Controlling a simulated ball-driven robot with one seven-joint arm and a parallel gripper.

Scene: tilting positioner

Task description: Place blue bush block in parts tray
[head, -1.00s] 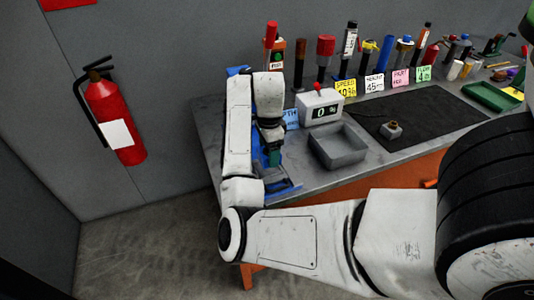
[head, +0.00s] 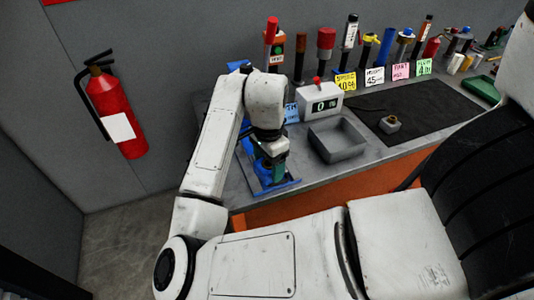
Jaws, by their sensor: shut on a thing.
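My gripper (head: 272,168) is at the end of my white arm, low over the blue tilting positioner (head: 285,187) at the table's left end. It is shut on a blue piece (head: 262,165), which looks like the blue bush block. The wrist and fingers hide most of it, and I cannot tell whether it touches the positioner. The parts tray (head: 346,156) is a grey open box to the right of my gripper and looks empty.
A grey block with a brassy top (head: 390,124) lies on the black mat (head: 430,108). A counter box (head: 320,102) reading 0 stands behind the tray. Several upright tools and coloured cards line the back. A red extinguisher (head: 117,110) hangs at left.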

